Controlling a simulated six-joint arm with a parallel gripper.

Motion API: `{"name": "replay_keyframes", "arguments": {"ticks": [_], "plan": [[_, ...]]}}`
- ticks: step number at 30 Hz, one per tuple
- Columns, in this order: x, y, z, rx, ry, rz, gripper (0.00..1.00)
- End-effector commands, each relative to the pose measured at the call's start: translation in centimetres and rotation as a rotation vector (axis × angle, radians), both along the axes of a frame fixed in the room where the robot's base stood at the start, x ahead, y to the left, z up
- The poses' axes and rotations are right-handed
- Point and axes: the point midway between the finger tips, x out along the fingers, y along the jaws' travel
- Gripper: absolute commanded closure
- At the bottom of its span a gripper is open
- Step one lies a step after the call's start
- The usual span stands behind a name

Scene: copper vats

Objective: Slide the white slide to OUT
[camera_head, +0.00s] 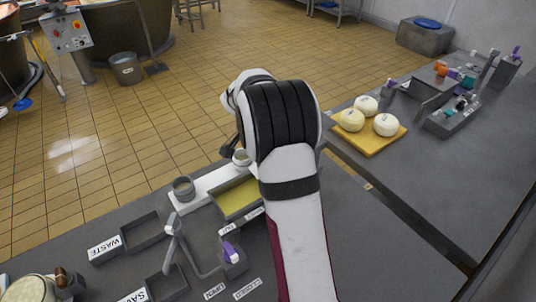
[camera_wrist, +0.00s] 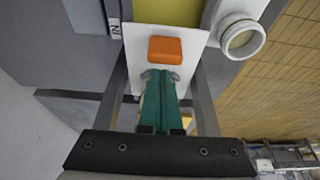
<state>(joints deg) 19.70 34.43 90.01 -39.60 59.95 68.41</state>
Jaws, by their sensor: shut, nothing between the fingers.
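In the wrist view, the white slide (camera_wrist: 137,48) is a flat white plate with an orange knob (camera_wrist: 165,50) on it. A yellow-green surface (camera_wrist: 168,12) lies beyond the knob. An IN label (camera_wrist: 115,29) is at the plate's left. My gripper (camera_wrist: 160,76) is shut and empty, its green fingers pointing at the knob. The fingertips appear just short of the knob; contact cannot be told. In the head view my arm hides the gripper and knob. The yellow-green tray (camera_head: 237,197) shows left of the arm, with small labels (camera_head: 227,229) along its front.
A white cup (camera_wrist: 242,38) stands right of the plate. Left of my arm are a grey cup (camera_head: 183,189), the WASTE tray (camera_head: 141,232), and a purple-handled lever (camera_head: 231,250) with OPEN and CLOSED labels. Pale cheeses on a yellow board (camera_head: 368,135) sit on the right bench.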

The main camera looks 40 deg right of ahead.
Motion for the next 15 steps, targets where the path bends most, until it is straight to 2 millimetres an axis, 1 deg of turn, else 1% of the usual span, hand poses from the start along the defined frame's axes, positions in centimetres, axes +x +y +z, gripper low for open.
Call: {"name": "replay_keyframes", "arguments": {"ticks": [8, 11, 14, 15], "plan": [[0.0, 0.4, 0.0, 0.0, 0.001, 0.002, 1.0], [0.0, 1.3, 0.0, 0.0, 0.001, 0.003, 1.0], [0.0, 2.9, 0.1, 0.001, 0.0, 0.004, 1.0], [0.0, 3.8, 0.0, 0.001, 0.001, 0.005, 1.0]]}}
